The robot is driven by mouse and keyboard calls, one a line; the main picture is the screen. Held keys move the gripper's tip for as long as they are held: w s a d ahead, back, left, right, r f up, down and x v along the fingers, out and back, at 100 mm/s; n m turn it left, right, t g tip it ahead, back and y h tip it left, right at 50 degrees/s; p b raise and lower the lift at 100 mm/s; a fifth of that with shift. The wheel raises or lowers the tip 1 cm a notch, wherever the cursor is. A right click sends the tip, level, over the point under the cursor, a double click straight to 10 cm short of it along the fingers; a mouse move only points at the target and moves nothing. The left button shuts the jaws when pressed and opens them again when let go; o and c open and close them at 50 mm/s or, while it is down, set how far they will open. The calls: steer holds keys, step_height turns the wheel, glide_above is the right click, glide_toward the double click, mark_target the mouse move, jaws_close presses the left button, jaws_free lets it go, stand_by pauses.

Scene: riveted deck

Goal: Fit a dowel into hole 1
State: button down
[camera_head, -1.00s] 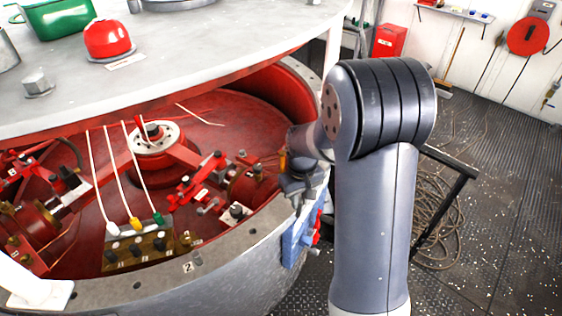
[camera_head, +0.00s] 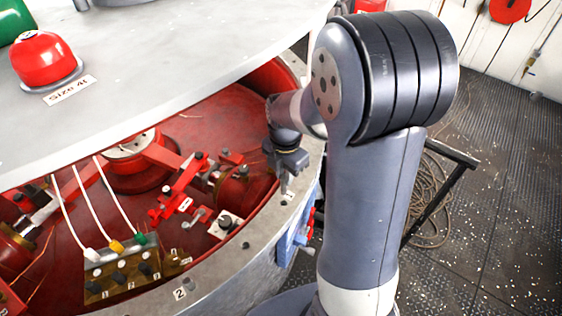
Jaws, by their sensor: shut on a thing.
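My gripper (camera_head: 287,166) is small and dark in the head view and points down over the grey rim (camera_head: 262,240) of the big round housing. Its jaws are shut, and the dowel between them is too small and shaded to make out clearly. A small tag marked 1 (camera_head: 289,194) sits on the rim just below the gripper. Hole 1 (camera_head: 285,201) shows as a dark spot by that tag. I cannot tell whether the dowel's tip touches the rim or is in the hole. A tag marked 2 (camera_head: 180,293) lies further left along the rim.
A white tabletop (camera_head: 170,95) overhangs the red interior, with a red dome (camera_head: 45,62) on it. A brass terminal block (camera_head: 120,272) with white, yellow and green plugs stands inside the rim. A blue fitting (camera_head: 291,240) juts from the outer wall. A dark rail (camera_head: 440,190) stands at right.

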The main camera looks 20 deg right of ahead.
mark_target(284, 191)
steer(key=shift+w+n, duration=0.15)
steer(key=shift+n, duration=0.45)
steer(key=shift+f, duration=0.1)
steer(key=shift+f+b, duration=2.1)
steer(key=shift+f, duration=0.35)
steer(key=shift+f+b, duration=1.35)
steer(key=shift+f, duration=0.4)
steer(key=c, duration=1.3)
jaws_free()
steer(key=shift+o, duration=0.2)
step_height(284, 191, up, 11)
steer(key=shift+f, duration=0.1)
